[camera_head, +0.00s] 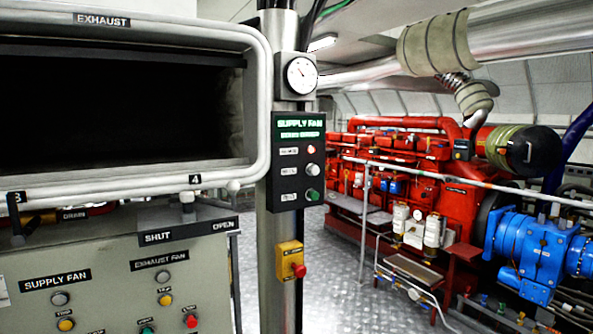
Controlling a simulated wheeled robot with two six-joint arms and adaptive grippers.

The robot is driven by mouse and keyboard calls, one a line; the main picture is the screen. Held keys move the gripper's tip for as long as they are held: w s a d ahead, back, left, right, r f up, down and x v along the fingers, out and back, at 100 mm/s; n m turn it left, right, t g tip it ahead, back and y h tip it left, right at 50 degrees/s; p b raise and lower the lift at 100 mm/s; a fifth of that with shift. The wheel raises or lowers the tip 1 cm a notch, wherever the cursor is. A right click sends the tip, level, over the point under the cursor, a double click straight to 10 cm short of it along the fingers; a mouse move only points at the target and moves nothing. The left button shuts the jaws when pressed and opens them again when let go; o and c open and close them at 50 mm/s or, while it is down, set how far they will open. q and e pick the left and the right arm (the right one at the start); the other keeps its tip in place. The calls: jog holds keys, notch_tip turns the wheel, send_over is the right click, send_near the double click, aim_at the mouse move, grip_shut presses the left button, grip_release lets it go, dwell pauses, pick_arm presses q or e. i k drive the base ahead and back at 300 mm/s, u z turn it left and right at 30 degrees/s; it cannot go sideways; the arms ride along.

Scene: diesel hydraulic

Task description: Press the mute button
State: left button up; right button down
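A black supply fan panel (283,214) is fixed on a vertical grey post in the middle of the view. Its green display (299,128) reads SUPPLY FAN, with a smaller line below that is too small to read. Under it a red lamp (311,149) looks lit, a grey-white button (312,169) sits in the middle and a green button (312,195) is at the bottom. Small white labels beside them are too blurred to read, so I cannot tell which one is marked mute. Neither of my grippers is in view.
A round gauge (301,76) is above the panel; a yellow box with a red knob (298,270) is below. A grey console (105,258) with several buttons and a framed exhaust opening (120,105) stand left. A red engine (400,170) and handrails are behind right.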

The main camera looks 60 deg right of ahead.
aim_at(314, 169)
jog(key=z, duration=0.7)
jog(key=i, duration=1.05)
jog(key=z, duration=0.9)
